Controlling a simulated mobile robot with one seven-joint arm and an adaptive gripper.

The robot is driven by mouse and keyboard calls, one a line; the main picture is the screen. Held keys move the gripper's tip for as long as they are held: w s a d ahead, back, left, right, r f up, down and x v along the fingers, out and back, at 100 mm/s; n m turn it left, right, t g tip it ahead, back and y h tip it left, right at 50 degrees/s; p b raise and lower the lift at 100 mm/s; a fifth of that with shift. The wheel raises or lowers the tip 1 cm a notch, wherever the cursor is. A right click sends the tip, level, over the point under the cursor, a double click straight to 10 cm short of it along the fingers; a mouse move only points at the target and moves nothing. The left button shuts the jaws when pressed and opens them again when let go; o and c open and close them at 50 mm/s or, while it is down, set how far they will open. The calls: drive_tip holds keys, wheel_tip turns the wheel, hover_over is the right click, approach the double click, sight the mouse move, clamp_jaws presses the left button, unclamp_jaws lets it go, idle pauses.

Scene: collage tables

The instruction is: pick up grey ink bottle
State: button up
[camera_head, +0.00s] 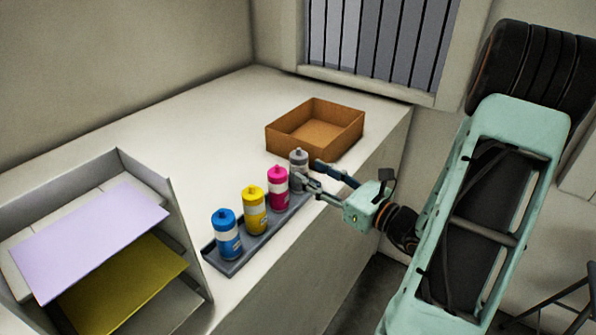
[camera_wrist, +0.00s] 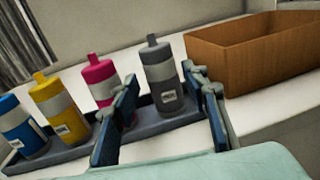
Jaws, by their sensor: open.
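The grey ink bottle (camera_head: 298,160) stands upright at the far end of a dark grey tray (camera_head: 229,266). It also shows in the wrist view (camera_wrist: 161,74), upright, with a pale band and a small label. My gripper (camera_head: 313,174) is open at the bottle's right side. In the wrist view its two fingers (camera_wrist: 166,112) reach forward, with the grey bottle beyond and between them. The left finger overlaps the tray and part of the magenta bottle. I cannot tell whether either finger touches the grey bottle.
Magenta (camera_head: 278,188), yellow (camera_head: 254,210) and blue (camera_head: 226,234) bottles stand in the same tray. An open brown box (camera_head: 340,146) is behind the grey bottle. A paper rack (camera_head: 185,232) stands at the left. The table (camera_head: 172,123) is clear behind the bottles.

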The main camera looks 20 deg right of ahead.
sight(306, 171)
drive_tip(key=shift+f+p+x, duration=0.15)
drive_tip(key=shift+p+x, duration=0.05)
drive_tip(key=shift+x, duration=1.15)
drive_tip(key=shift+f+p+x, duration=0.15)
drive_tip(key=shift+p+x, duration=0.05)
drive_tip(key=shift+x, duration=1.2)
drive_tip(key=c, duration=1)
drive_tip(key=shift+r, duration=0.1)
